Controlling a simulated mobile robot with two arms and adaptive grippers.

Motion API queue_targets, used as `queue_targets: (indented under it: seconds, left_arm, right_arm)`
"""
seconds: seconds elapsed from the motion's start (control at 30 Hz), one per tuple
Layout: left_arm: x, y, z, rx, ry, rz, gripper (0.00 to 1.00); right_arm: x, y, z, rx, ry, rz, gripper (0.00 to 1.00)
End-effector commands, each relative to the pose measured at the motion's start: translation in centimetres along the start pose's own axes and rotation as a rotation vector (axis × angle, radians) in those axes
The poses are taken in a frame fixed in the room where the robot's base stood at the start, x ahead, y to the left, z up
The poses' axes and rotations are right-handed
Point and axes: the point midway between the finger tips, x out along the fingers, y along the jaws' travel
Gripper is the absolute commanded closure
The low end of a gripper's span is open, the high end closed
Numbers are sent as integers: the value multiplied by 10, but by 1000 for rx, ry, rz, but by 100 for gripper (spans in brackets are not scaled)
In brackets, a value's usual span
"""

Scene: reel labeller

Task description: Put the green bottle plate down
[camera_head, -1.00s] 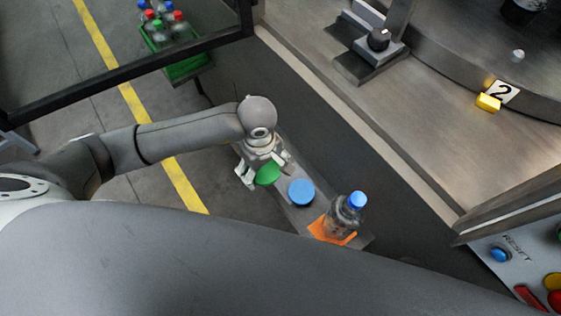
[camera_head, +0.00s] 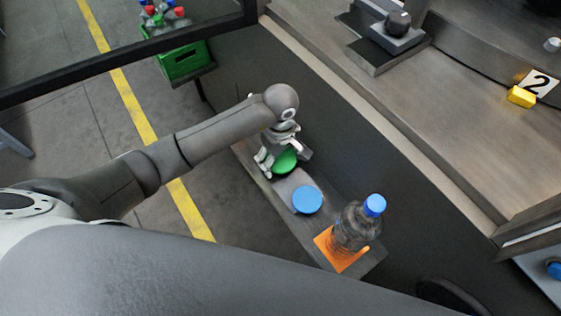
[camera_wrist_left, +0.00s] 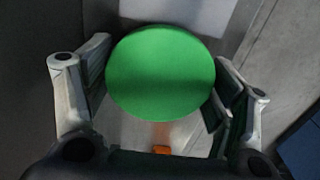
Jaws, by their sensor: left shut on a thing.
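The green bottle plate (camera_head: 286,161) is a round green disc. In the head view it is over the far end of a narrow grey shelf (camera_head: 277,184); whether it touches the shelf I cannot tell. My left gripper (camera_head: 277,163) is shut on the plate. In the left wrist view the green plate (camera_wrist_left: 160,72) fills the space between the two fingers of the left gripper (camera_wrist_left: 158,95). My right gripper is not in view.
A blue disc (camera_head: 307,199) lies on the shelf beside the green plate. A bottle with a blue cap (camera_head: 357,227) stands on an orange square (camera_head: 326,243) at the near end. A green crate of bottles (camera_head: 183,62) is at the back. A dark panel (camera_head: 330,135) rises behind the shelf.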

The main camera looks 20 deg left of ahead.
Motion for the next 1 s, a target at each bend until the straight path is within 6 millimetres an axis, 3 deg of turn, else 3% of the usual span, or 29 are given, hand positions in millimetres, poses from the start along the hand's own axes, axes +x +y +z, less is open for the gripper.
queue_targets:
  seconds: [0.07,0.43,0.47,0.6,1.0]
  left_arm:
    - [11,1,1,-1,-1,3,50]
    - [13,1,-1,0,2,3,50]
    - [13,1,-1,0,2,3,21]
    - [12,1,0,0,1,3,3]
    - [11,1,0,0,1,3,1]
  right_arm:
    - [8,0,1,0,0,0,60]
    - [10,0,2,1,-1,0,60]
    - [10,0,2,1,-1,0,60]
    - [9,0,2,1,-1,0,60]
    - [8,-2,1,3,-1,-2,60]
